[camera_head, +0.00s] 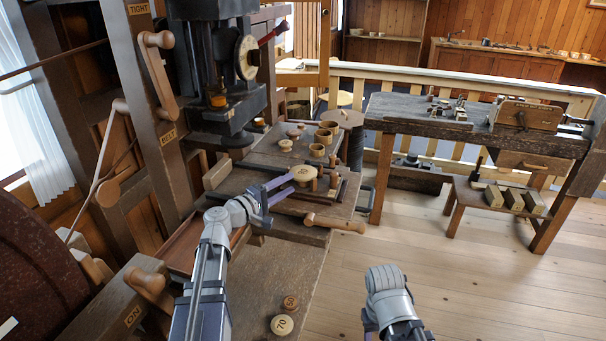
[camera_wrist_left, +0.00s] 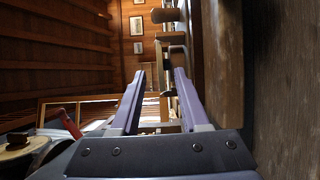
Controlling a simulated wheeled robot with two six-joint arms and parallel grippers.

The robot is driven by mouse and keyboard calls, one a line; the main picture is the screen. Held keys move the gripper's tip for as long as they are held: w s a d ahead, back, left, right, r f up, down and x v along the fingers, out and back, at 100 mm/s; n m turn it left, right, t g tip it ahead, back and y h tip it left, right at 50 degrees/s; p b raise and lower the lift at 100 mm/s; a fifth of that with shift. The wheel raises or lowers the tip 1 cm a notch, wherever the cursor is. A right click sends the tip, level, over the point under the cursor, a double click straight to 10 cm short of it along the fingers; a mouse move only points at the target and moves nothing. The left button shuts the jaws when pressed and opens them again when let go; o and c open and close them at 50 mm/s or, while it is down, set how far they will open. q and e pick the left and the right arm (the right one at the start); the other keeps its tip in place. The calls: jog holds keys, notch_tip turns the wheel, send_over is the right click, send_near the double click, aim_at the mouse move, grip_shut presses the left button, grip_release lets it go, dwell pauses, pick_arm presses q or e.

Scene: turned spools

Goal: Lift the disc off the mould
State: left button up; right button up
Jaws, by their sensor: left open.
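A pale round disc (camera_head: 303,173) with dark marking sits at the fingertips of my left gripper (camera_head: 292,184), over the dark bench. The mould beneath the disc is hard to make out. In the left wrist view my left gripper (camera_wrist_left: 156,105) has its purple fingers apart, with a gap between them. I cannot tell from these views whether either finger touches the disc. My right arm is at the lower right of the head view, away from the bench; only a small purple part shows, and its fingers are hidden.
Several wooden cups (camera_head: 317,151) stand behind the disc. A wooden handle (camera_head: 335,223) juts from the bench front. A black press (camera_head: 222,70) stands at back left. Two round pieces, one marked 70 (camera_head: 282,325), lie on the near surface. Open floor lies to the right.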

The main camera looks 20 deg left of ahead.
aim_at(296, 180)
pick_arm(q)
jog(key=x, duration=0.3)
jog(key=shift+w+d+f, duration=0.1)
grip_shut()
dwell(0.4)
